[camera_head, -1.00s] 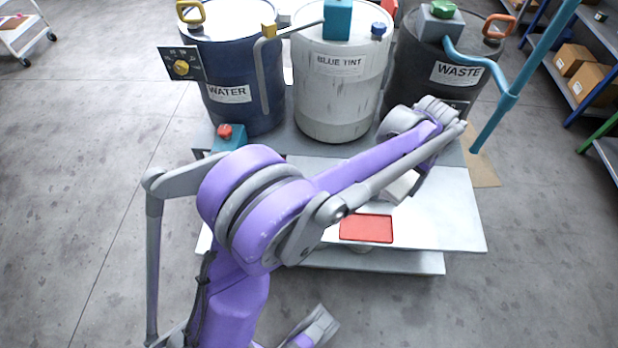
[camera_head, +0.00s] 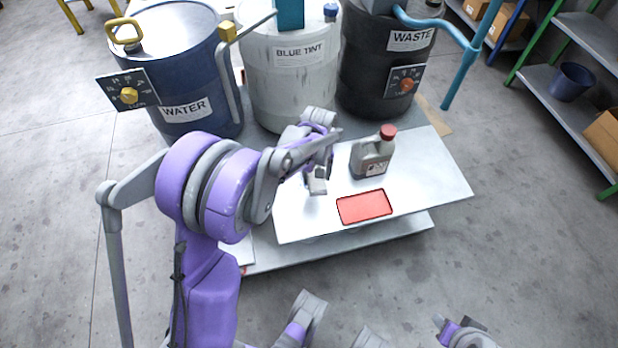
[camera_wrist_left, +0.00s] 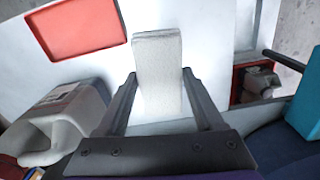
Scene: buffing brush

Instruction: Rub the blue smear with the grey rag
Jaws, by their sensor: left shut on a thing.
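My left gripper (camera_head: 318,176) is shut on the grey rag, a pale, block-shaped pad (camera_wrist_left: 158,70). In the left wrist view the rag sticks out between the two fingers. In the head view the rag (camera_head: 317,186) is over the white tabletop (camera_head: 430,180), left of the red tray; I cannot tell whether it touches the top. I see no blue smear in either view; the arm and gripper hide part of the tabletop. My right gripper cannot be made out.
A red tray (camera_head: 364,207) lies on the tabletop, with a grey red-capped jug (camera_head: 372,157) behind it. WATER (camera_head: 190,85), BLUE TINT (camera_head: 292,80) and WASTE (camera_head: 385,75) drums stand along the back. The tabletop's right part is clear.

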